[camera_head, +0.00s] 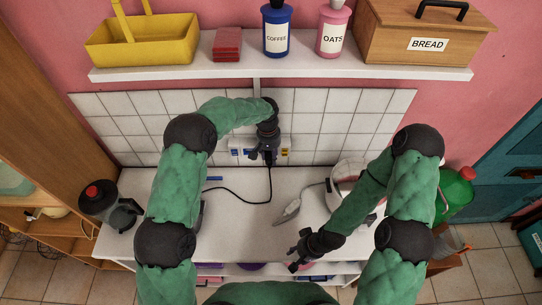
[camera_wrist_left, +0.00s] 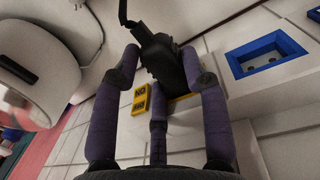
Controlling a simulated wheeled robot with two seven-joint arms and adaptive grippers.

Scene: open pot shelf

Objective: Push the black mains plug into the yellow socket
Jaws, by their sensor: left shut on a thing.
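The black mains plug (camera_wrist_left: 162,58) is between the fingers of my left gripper (camera_wrist_left: 160,85), with its cable leaving at the top of the left wrist view. My left gripper (camera_head: 264,156) is shut on it, at the wall socket strip. The yellow socket (camera_wrist_left: 140,98) is partly hidden behind the plug and fingers; its yellow edge also shows in the head view (camera_head: 284,152). The plug lies in front of it; I cannot tell whether its pins are in. My right gripper (camera_head: 300,252) is low over the worktop's front, seemingly open and empty.
A blue socket (camera_wrist_left: 268,56) is beside the yellow one. The black cable (camera_head: 240,199) loops over the white worktop (camera_head: 255,225). A shelf (camera_head: 200,70) overhangs the wall.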

